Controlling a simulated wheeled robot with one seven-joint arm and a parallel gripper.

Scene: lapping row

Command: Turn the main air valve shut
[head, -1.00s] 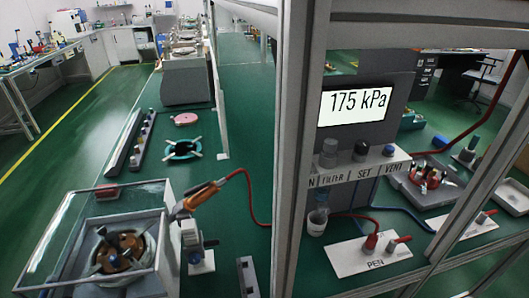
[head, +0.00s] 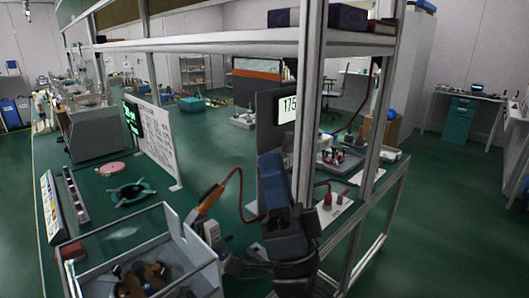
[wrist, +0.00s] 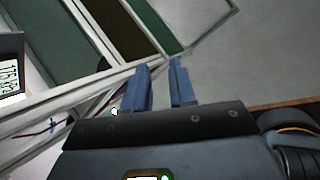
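A white plate with red-handled fittings (head: 338,202) lies on the green bench, right of my arm and behind a frame post. My arm hides part of it, and I cannot read its label now. I cannot tell for sure that this is the main air valve. A pressure display (head: 288,108) reading 175 stands behind the post and is partly covered. Part of a display also shows at the left edge of the wrist view (wrist: 10,78). My gripper (wrist: 158,65) has two blue fingers apart with nothing between them. It touches no valve in the wrist view.
Aluminium frame posts (head: 311,100) and a shelf (head: 240,45) stand close around my arm. A clear-walled box (head: 140,235) and an orange-handled tool (head: 208,200) are at the front left. Floor at right is open.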

